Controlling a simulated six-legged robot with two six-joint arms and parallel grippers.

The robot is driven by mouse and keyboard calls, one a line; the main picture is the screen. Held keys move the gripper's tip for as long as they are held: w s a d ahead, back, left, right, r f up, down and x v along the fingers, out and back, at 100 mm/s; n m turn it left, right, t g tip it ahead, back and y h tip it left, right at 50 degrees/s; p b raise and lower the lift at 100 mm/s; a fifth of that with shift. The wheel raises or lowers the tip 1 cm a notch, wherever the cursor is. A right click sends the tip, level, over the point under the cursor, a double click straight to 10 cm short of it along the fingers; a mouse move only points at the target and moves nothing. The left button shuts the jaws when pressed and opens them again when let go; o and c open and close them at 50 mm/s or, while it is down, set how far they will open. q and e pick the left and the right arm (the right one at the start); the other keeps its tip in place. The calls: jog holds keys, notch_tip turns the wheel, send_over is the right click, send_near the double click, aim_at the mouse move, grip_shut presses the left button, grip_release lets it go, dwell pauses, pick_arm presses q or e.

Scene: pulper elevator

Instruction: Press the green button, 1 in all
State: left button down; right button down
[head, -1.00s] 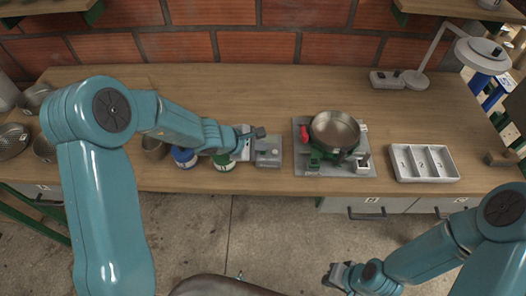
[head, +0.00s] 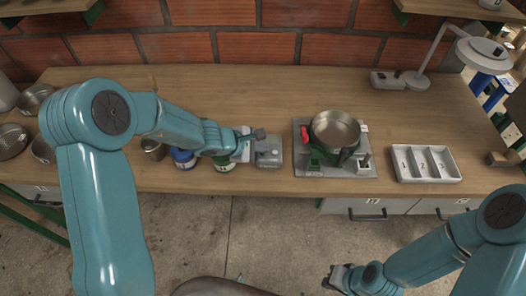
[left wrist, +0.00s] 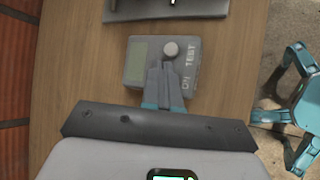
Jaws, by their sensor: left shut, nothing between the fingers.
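A small grey box (head: 268,158) sits on the bench, left of the machine with the metal pan. My right gripper (head: 337,277) is low in front of the bench, away from the box.
A machine with a metal pan (head: 335,128), a red knob and green parts stands right of the box. A numbered white tray (head: 426,178) is farther right. Blue (head: 183,158) and green (head: 223,163) containers stand close by my left gripper. The rear bench middle is clear.

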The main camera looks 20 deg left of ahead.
aim_at(260, 155)
pick_arm(q)
jog(key=shift+f, duration=0.15)
dwell(0.4)
jog(key=shift+r+p, duration=0.5)
jog(key=shift+r, duration=0.4)
notch_tip(260, 155, up, 5)
jog(key=p, duration=0.4)
dwell(0.6)
